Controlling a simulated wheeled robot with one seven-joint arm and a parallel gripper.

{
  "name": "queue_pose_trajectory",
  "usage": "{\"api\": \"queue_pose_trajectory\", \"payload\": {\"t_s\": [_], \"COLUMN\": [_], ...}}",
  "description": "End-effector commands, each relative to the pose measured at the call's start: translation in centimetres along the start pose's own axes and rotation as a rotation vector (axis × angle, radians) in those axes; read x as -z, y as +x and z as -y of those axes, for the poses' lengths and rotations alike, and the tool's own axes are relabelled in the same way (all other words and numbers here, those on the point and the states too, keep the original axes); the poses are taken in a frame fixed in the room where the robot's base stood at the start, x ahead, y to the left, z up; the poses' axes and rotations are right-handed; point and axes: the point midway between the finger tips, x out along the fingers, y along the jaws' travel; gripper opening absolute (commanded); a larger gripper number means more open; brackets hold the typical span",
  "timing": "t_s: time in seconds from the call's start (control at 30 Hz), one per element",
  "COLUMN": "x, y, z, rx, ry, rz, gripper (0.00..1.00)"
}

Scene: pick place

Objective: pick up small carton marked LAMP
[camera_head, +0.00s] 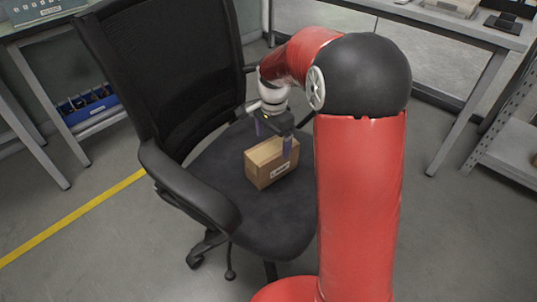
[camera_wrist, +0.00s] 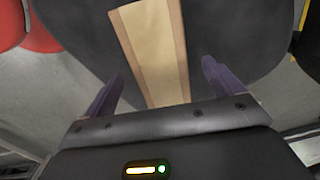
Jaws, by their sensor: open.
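A small brown carton (camera_head: 268,163) with a white label on its front sits on the seat of a black office chair. The label's print is too small to read surely. The carton's top, with a lighter strip along it, also shows in the wrist view (camera_wrist: 150,45). My gripper (camera_head: 273,137) is open above the carton, pointing down. In the wrist view its two purple fingers (camera_wrist: 161,88) stand apart, one to each side of the carton's near end. I cannot tell how far down they reach. Nothing is held.
The black chair (camera_head: 222,190) has a tall backrest and armrests close around the seat. Workbenches (camera_head: 430,18) stand behind, with a blue bin (camera_head: 88,104) on a lower shelf at left. A metal shelf (camera_head: 510,150) is at right. The front left floor is clear, with a yellow line.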

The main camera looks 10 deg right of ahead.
Motion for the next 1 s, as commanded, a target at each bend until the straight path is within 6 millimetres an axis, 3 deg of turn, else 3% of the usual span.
{"api": "queue_pose_trajectory", "payload": {"t_s": [0.4, 0.73, 1.0], "x": [-0.1, -0.1, -0.1], "y": [5.7, 6.5, 6.4], "z": [0.0, 0.1, 0.1], "rx": [-0.002, 0.001, 0.001], "ry": [-0.002, -0.002, -0.002], "rz": [0.001, -0.001, -0.001], "gripper": [0.93, 0.93, 0.59]}}
